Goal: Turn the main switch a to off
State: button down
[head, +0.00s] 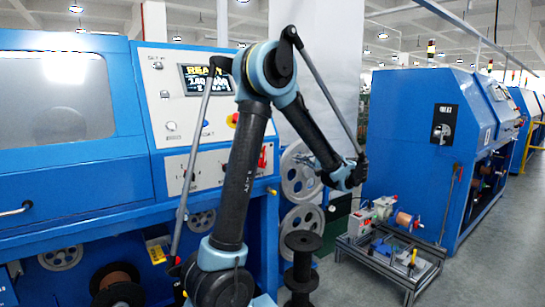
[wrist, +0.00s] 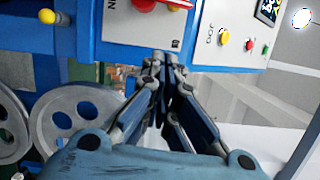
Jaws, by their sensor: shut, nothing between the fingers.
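In the head view my gripper (head: 345,176) is right of the panel, small and hard to make out.
Grey spoked wheels (head: 300,175) stand beside the machine. A low metal frame (head: 390,262) is on the floor at right. Another blue machine (head: 415,150) stands behind it.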

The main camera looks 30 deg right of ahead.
jog(key=x, duration=0.9)
jog(key=shift+w, duration=0.4)
jog(key=shift+s+a+r, duration=0.1)
jog(key=shift+a, duration=0.85)
jog(key=shift+s+a+r, duration=0.1)
jog(key=shift+a, duration=0.8)
